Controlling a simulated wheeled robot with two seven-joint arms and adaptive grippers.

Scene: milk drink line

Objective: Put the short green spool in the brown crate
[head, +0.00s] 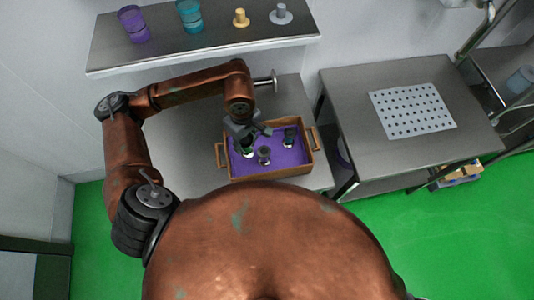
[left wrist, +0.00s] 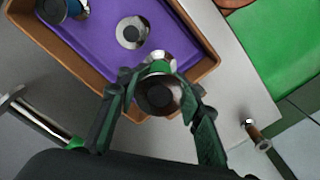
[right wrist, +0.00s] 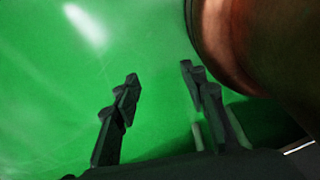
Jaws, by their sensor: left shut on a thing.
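The brown crate (head: 272,177) has a purple bottom and stands on the grey table at the centre of the head view. My left gripper (head: 246,146) is over the crate's left part, shut on a dark-topped spool with some green and a pale flange. In the left wrist view this spool (left wrist: 157,94) sits between the fingers near a crate corner. I cannot tell whether it touches the crate's bottom. Two other dark-and-silver spools stand in the crate, one in the middle (head: 264,155) and one at the right (head: 289,137). My right gripper (right wrist: 158,82) is open and empty above green floor.
A wall shelf (head: 205,48) holds a purple cup (head: 133,24), a teal cup (head: 190,15), a yellow peg-like piece (head: 240,18) and a grey one (head: 281,14). A second table (head: 360,130) to the right bears a perforated plate (head: 413,110). A gap separates the tables.

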